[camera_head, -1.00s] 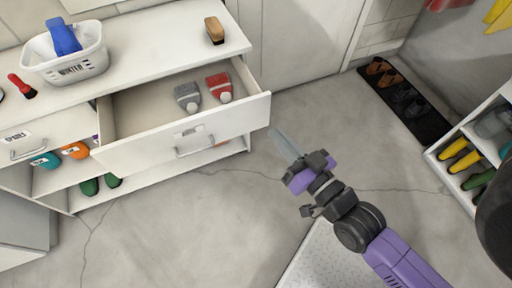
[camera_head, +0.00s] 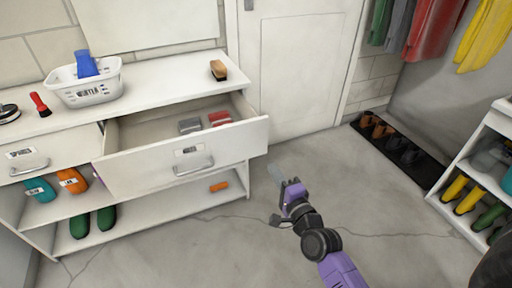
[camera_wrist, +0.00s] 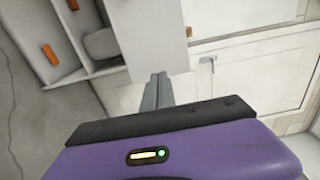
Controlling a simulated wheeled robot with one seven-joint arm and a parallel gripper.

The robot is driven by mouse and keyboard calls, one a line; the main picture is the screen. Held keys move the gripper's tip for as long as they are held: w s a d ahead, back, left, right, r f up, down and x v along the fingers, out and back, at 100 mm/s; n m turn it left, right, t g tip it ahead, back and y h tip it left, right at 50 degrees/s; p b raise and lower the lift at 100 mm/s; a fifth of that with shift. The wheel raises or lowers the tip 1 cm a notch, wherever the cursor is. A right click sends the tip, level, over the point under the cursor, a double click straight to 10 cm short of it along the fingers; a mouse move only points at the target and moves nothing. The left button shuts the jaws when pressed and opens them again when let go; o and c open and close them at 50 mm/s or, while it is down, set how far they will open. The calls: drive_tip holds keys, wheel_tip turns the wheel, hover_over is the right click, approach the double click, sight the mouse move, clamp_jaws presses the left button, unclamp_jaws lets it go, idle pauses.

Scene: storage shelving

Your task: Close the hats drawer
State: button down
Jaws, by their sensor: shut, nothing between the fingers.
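The open drawer (camera_head: 190,158) sticks out from the right side of the white cabinet. Its front has a small label, too blurred to read, and a metal handle (camera_head: 194,166). Inside lie a grey knitted hat (camera_head: 190,126) and a red one (camera_head: 220,118). My gripper (camera_head: 273,171) is shut and empty, just right of the drawer front's right end and apart from it in the head view. In the wrist view the shut fingers (camera_wrist: 158,92) point toward a white panel (camera_wrist: 155,35), which looks like the drawer front.
A second drawer (camera_head: 40,158) at the left is shut. On the cabinet top stand a white basket (camera_head: 85,90), a red brush (camera_head: 40,105) and a wooden brush (camera_head: 218,70). Shoes sit on the shelves below. A shoe rack (camera_head: 485,165) stands right. The floor between is clear.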

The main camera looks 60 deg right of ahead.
sight(253, 138)
drive_tip(key=b+x, duration=0.1)
drive_tip(key=x, duration=1.2)
drive_tip(key=shift+w+d+b, duration=0.15)
drive_tip(key=shift+d+b, duration=0.05)
drive_tip(key=shift+b, duration=0.1)
drive_tip(key=shift+w, duration=0.1)
drive_tip(key=b+x, duration=0.8)
drive_tip(key=x, duration=1.3)
drive_tip(key=shift+f, duration=0.2)
drive_tip(key=shift+w+d+r+b, duration=0.1)
drive_tip(key=shift+w+d+b, duration=0.3)
drive_tip(key=shift+b, duration=0.1)
drive_tip(key=shift+w+r, duration=0.15)
drive_tip(key=shift+r, duration=0.15)
drive_tip(key=shift+f, duration=0.1)
